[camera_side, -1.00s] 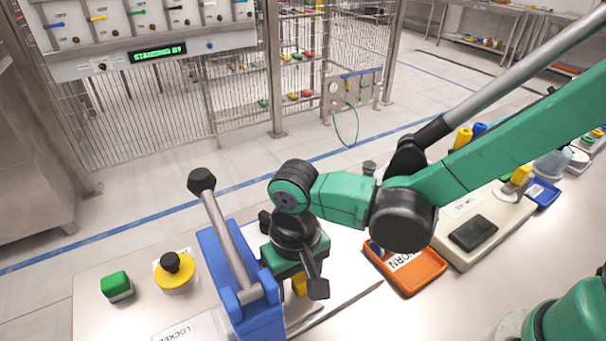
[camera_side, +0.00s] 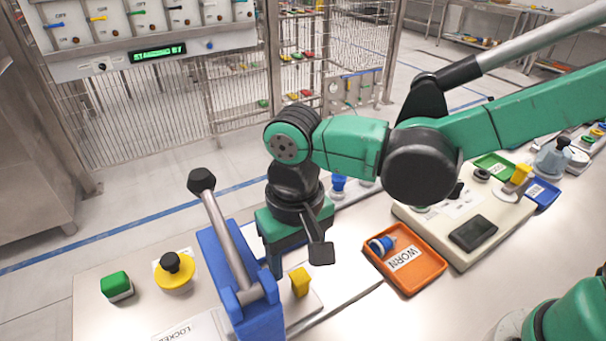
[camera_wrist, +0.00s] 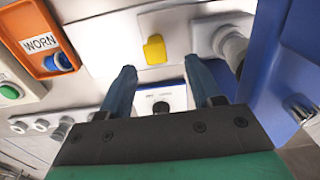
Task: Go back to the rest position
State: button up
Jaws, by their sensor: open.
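My gripper (camera_side: 286,262) hangs pointing down above the bench, just right of a blue stand with a grey lever (camera_side: 228,240). In the wrist view its two blue fingers (camera_wrist: 160,72) are spread apart with nothing between them. A yellow block (camera_side: 300,282) stands on a pale plate below and slightly right of the fingers. It also shows in the wrist view (camera_wrist: 154,50), beyond the fingertips and apart from them.
An orange tray marked WORN (camera_side: 420,272) holds a blue and white part (camera_side: 381,245). A beige console (camera_side: 440,228) stands right of it. A wire fence stands behind the bench.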

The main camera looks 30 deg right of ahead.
jog(key=d+r+t, duration=0.2)
jog(key=d+t, duration=0.1)
jog(key=d, duration=0.7)
jog(key=d+r+t, duration=0.3)
jog(key=d+t, duration=0.1)
jog(key=d, duration=0.5)
jog(key=shift+d+r, duration=0.2)
jog(key=shift+d, duration=0.2)
